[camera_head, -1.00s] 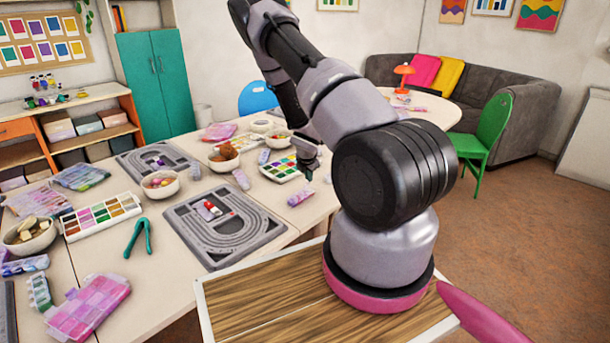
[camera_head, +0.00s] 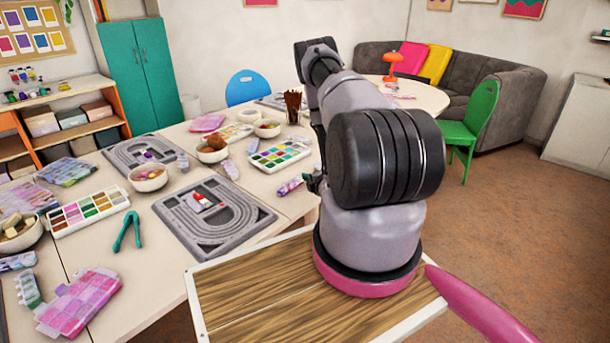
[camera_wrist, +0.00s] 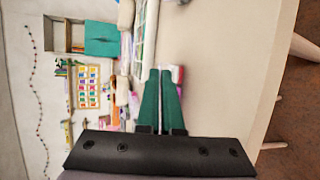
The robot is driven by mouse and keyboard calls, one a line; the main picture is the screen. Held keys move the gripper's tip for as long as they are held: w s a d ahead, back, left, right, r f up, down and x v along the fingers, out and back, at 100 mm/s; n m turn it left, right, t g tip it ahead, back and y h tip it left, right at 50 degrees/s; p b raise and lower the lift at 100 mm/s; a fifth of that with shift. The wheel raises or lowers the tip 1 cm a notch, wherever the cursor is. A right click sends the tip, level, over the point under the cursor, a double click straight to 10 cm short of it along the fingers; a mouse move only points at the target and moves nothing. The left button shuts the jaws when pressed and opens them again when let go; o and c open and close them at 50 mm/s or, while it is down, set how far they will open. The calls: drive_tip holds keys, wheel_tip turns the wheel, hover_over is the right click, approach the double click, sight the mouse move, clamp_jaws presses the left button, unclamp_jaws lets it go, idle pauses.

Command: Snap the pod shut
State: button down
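I cannot tell for sure which thing is the pod. A small white and red piece (camera_head: 201,200) lies on the near grey bead board (camera_head: 228,228); it is too small to tell if it is open. A pale green compartment case (camera_head: 28,290) and a pink-purple compartment case (camera_head: 80,302) lie at the near left of the table. In the wrist view my gripper (camera_wrist: 161,72) shows two green fingers side by side, close together, with nothing visible held. In the head view my arm hides most of the gripper, at the table's right edge.
Bowls (camera_head: 148,178), paint palettes (camera_head: 88,212), green pliers (camera_head: 128,231) and a second bead board (camera_head: 140,153) crowd the table (camera_head: 160,275). A green chair (camera_head: 474,118) stands behind on the right. Brown floor (camera_head: 520,220) is open at right.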

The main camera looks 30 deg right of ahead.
drive_tip(key=shift+s+d+f+m+t, duration=0.15)
drive_tip(key=shift+f+m+t, duration=0.25)
drive_tip(key=shift+f+t, duration=0.45)
drive_tip(key=shift+r+t+y, duration=0.15)
drive_tip(key=shift+t+y, duration=0.15)
drive_tip(key=shift+t, duration=0.05)
drive_tip(key=c, duration=1.1)
unclamp_jaws()
drive_tip(key=shift+o, duration=0.2)
drive_tip(key=shift+s, duration=0.1)
drive_tip(key=s+r, duration=0.1)
drive_tip(key=s, duration=0.9)
drive_tip(key=shift+s, duration=0.3)
drive_tip(key=shift+r, duration=0.1)
